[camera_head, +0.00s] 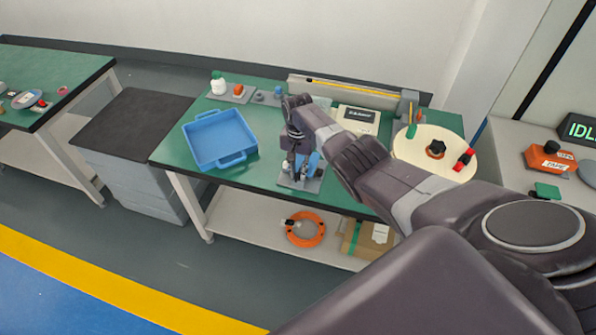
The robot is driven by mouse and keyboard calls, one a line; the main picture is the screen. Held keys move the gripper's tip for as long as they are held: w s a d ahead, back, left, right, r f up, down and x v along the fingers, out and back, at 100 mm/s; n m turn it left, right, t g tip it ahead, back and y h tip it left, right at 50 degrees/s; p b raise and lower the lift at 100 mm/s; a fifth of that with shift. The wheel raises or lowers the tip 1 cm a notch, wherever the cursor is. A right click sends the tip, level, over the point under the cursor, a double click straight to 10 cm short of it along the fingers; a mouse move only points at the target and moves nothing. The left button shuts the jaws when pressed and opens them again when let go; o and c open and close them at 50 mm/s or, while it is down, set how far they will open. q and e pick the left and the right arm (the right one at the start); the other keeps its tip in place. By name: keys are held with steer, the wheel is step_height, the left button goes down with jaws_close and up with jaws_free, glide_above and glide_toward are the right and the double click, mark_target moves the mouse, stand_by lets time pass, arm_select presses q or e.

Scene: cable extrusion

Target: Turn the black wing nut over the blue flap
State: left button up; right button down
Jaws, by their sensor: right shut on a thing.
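A small grey fixture (299,183) with blue parts stands near the front edge of the green table. Its blue flap (311,167) shows just right of my right gripper (298,155). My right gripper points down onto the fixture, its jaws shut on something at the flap. The black wing nut is hidden by the gripper; from its place it is what the jaws hold. My left gripper is not in view.
A blue tray (219,138) stands left of the fixture. A round cream disc (420,153) with black and red parts lies at the right. Bare green table lies between tray and fixture.

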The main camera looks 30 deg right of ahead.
mark_target(298, 173)
steer(key=c, duration=1.9)
jaws_free()
steer(key=shift+r, duration=0.1)
step_height(298, 173, up, 12)
